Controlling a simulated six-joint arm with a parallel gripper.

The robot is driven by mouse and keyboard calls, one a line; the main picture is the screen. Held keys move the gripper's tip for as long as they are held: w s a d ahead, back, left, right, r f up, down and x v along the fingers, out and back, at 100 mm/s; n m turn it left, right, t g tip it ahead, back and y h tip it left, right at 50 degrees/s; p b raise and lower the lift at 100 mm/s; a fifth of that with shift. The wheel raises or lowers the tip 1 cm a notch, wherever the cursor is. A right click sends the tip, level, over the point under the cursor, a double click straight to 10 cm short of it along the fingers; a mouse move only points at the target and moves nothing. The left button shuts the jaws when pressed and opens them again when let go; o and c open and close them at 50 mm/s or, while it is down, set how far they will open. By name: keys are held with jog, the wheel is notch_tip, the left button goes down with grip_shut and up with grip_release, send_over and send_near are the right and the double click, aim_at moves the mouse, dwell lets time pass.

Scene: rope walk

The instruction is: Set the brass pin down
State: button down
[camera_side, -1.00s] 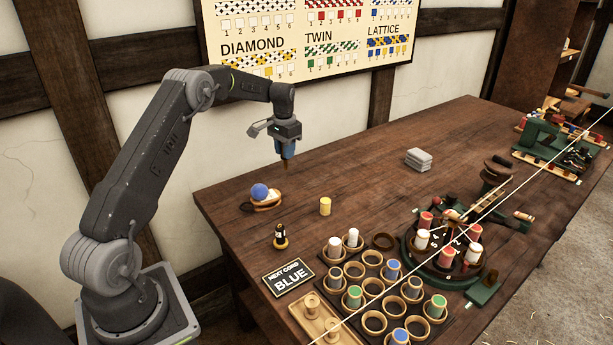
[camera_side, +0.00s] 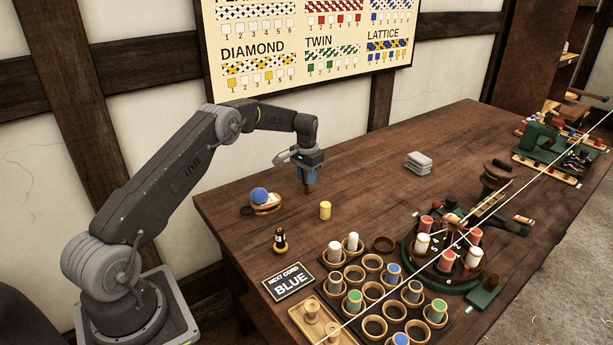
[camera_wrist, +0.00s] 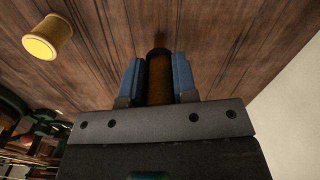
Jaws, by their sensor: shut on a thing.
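My gripper (camera_side: 307,177) points down over the back left part of the wooden table. Its blue fingers (camera_wrist: 159,80) are shut on the brass pin (camera_wrist: 159,88), which looks brown and dark between them in the wrist view. The pin is upright, with its dark lower end (camera_side: 308,190) just below the fingers in the side view. The end is close to the table top (camera_side: 370,185); I cannot tell if it touches. Most of the pin is hidden by the fingers.
A yellow spool (camera_side: 325,210) stands close by; it also shows in the wrist view (camera_wrist: 47,37). A blue ball on a wooden holder (camera_side: 264,202) is to the left. A grey stack (camera_side: 418,161) lies further right.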

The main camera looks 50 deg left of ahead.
jog(key=shift+f, duration=0.1)
jog(key=c, duration=0.9)
grip_release()
